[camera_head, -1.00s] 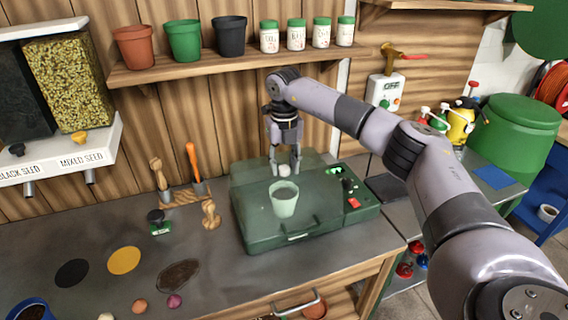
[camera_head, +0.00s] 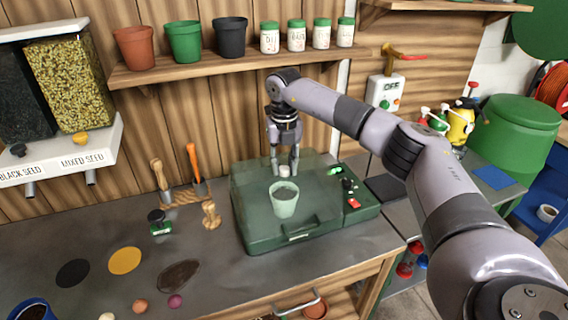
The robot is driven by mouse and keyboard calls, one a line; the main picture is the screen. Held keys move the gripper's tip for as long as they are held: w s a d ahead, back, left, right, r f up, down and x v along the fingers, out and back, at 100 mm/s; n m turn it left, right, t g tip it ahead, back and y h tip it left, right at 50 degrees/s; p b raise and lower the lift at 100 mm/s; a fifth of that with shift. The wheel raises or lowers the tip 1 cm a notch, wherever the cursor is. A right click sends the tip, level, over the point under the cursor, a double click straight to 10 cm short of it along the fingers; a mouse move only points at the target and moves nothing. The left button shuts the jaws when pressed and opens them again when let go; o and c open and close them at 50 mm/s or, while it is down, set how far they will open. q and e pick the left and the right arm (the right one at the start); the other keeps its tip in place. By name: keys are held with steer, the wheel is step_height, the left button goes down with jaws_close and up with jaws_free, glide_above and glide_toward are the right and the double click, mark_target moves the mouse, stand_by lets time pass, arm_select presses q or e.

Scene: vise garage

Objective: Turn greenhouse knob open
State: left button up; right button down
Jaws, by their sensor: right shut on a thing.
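The greenhouse (camera_head: 262,236) is a green box with a see-through lid on the workbench. A pale green cup (camera_head: 284,200) shows inside it or through its lid. A small whitish knob (camera_head: 285,170) is at the top of the greenhouse, towards the back. My right gripper (camera_head: 284,172) points down from above and is shut on this knob, one finger on each side. A control strip (camera_head: 349,187) with dark knobs, a green light and a red switch is on the greenhouse's right side. My left gripper is out of view.
A shelf (camera_head: 230,57) with pots and several green-lidded jars runs above the greenhouse. The front left bench holds coloured discs and small balls. A green bin (camera_head: 515,135) stands at the right.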

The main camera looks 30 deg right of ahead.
steer(key=m+p, duration=0.1)
steer(key=m, duration=0.3)
steer(key=m+p, duration=0.1)
steer(key=m, duration=0.3)
steer(key=m+p, duration=0.1)
steer(key=m, duration=0.3)
steer(key=shift+m+p, duration=0.5)
steer(key=shift+m, duration=1.7)
steer(key=c, duration=1.2)
jaws_free()
steer(key=shift+c, duration=0.2)
steer(key=shift+r, duration=0.15)
